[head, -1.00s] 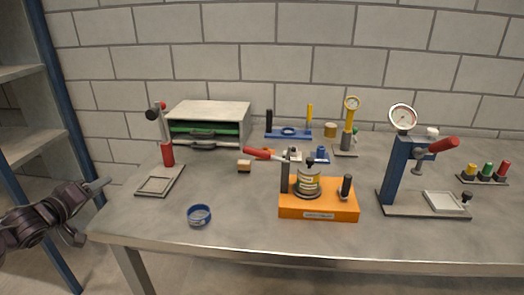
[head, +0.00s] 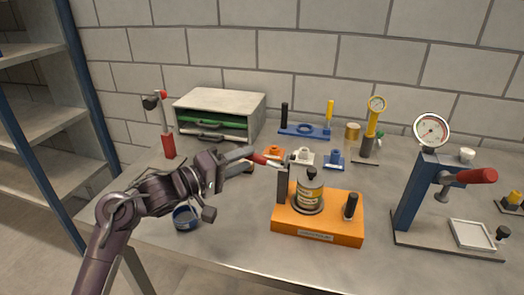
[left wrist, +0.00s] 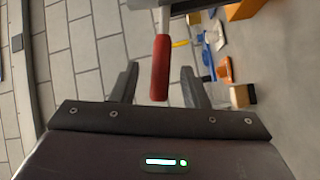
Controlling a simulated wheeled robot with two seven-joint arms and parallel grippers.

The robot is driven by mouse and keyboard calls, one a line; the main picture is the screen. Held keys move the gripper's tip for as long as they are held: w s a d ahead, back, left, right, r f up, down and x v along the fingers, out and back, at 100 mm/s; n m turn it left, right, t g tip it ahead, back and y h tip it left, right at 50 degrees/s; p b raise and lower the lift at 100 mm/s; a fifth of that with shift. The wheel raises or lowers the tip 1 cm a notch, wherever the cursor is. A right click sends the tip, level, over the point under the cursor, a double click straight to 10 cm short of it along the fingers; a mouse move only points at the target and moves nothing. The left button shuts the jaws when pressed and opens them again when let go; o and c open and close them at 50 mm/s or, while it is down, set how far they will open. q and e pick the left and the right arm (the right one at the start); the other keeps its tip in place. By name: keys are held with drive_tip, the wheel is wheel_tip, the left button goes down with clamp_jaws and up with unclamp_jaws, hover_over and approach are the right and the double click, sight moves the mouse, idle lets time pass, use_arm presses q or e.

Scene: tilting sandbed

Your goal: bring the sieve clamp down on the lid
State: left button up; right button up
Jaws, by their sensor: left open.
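The sieve clamp stands on an orange base (head: 330,226), with a grey post (head: 283,185) at its left. Its lever ends in a red handle (head: 260,159) that points left, above the base. A round sieve can (head: 308,195) with a yellow label and a grey lid (head: 311,173) sits on the base beside the post. My left gripper (head: 246,161) is open at the red handle. In the left wrist view the handle (left wrist: 160,67) stands between the two spread fingers, with gaps on both sides. My right gripper is not in view.
A black-topped knob (head: 351,205) stands at the base's right. A blue ring (head: 185,217) lies below my left arm. A blue press with a gauge (head: 431,130) and red handle stands right. A grey drawer box (head: 220,110) and several small fixtures are behind.

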sight(258, 155)
use_arm(q)
drive_tip(key=x, duration=0.3)
drive_tip(key=shift+w+d, duration=0.1)
drive_tip(key=shift+d, duration=0.05)
drive_tip(key=shift+x, duration=0.9)
drive_tip(key=c, duration=0.8)
drive_tip(key=shift+f, duration=0.1)
clamp_jaws()
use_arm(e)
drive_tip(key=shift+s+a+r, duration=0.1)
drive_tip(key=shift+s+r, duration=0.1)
